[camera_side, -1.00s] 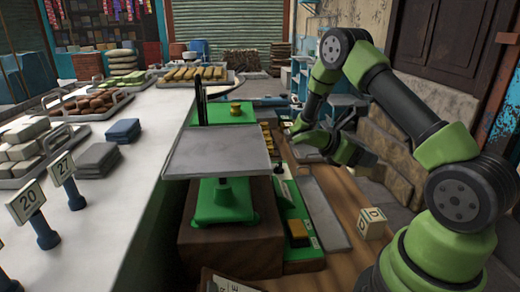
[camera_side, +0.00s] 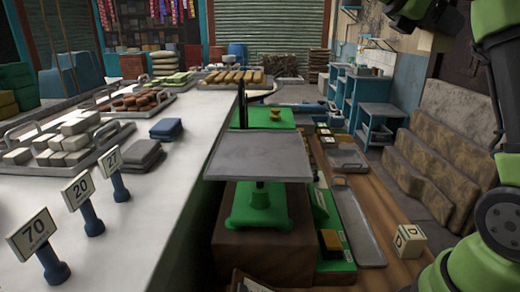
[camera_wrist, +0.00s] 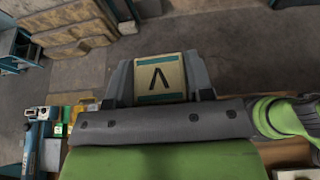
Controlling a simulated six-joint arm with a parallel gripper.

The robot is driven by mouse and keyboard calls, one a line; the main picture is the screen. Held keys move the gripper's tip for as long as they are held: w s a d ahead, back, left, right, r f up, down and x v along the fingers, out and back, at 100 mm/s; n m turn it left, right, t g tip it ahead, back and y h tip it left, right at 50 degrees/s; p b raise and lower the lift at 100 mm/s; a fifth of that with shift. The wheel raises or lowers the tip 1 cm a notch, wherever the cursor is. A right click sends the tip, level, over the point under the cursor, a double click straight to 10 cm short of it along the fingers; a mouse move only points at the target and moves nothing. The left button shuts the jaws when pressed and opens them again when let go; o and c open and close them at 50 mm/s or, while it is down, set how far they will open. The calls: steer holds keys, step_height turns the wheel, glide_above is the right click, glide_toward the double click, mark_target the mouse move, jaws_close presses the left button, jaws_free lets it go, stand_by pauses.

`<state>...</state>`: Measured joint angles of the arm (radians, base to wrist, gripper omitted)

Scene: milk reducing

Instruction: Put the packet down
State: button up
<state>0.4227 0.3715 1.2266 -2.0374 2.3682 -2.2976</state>
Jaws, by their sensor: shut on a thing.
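My gripper (camera_wrist: 160,64) shows in the wrist view, its two grey fingers shut on a packet.
A green scale with a grey pan (camera_side: 262,156) stands beside the white counter (camera_side: 170,215). A lettered block (camera_side: 409,240) and a long metal tray (camera_side: 358,225) rest on the wooden bench. Number signs (camera_side: 38,232) and goods trays stand on the counter.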

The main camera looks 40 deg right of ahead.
steer(key=w+a+n+t+h, duration=0.4)
steer(key=w+a+n+t, duration=0.7)
steer(key=a, duration=0.4)
steer(key=w+a+n+t+y, duration=0.2)
steer(key=a+n+t+y, duration=0.4)
steer(key=a, duration=0.9)
steer(key=shift+n+t+h, duration=0.3)
steer(key=shift+t+h, duration=0.5)
step_height(320, 180, down, 11)
steer(key=shift+w, duration=0.1)
steer(key=shift+f, duration=2.15)
